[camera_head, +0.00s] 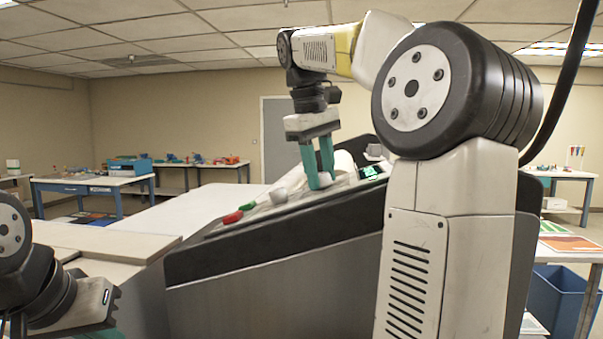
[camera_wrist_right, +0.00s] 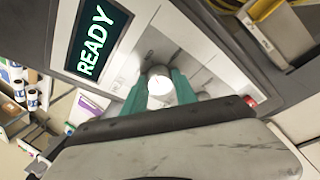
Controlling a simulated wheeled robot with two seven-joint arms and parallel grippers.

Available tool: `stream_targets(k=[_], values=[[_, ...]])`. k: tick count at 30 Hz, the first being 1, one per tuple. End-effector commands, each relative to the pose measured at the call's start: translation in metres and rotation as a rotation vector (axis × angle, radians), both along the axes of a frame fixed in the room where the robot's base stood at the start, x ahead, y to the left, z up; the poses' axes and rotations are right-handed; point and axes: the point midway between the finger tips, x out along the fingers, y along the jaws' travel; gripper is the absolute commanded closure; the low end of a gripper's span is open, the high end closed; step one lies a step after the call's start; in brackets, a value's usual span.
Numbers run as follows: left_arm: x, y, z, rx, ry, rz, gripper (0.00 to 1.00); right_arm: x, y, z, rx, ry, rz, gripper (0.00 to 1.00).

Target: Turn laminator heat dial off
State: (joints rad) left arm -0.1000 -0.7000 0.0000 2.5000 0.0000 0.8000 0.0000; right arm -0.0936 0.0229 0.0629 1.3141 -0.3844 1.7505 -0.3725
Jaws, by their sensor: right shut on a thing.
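The laminator (camera_head: 270,262) has a sloped control panel with a dark edge. My right gripper (camera_head: 319,180) reaches down to this panel, its teal fingers shut on a pale round dial (camera_wrist_right: 160,86). In the right wrist view the fingers of my right gripper (camera_wrist_right: 160,90) lie on either side of the dial. Any marking on the dial is too small to read. A lit display (camera_wrist_right: 98,38) beside it reads READY. My left gripper (camera_head: 100,334) is mostly cut off at the lower left, so its jaws are hidden.
A red button (camera_head: 232,217), a green button (camera_head: 247,206) and another pale knob (camera_head: 279,196) sit left of the gripped dial. A pale tabletop (camera_head: 185,218) lies behind the laminator. A blue bin (camera_head: 558,297) stands at the right.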

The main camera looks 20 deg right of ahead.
Motion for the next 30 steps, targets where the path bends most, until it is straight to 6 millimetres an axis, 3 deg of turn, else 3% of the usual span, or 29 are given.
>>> stream_targets(k=[11, 30], values=[[0.0, 0.0, 0.0, 0.0, 0.0, 0.0, 1.0, 0.0005, -0.0011, 0.0004, 0.027, 0.057, 0.169, 1.0], [0.0, 0.0, 0.0, 0.0, 0.0, 0.0, 1.0, 0.0029, -0.0025, 0.0005, 0.115, 0.237, 0.717, 1.0]])
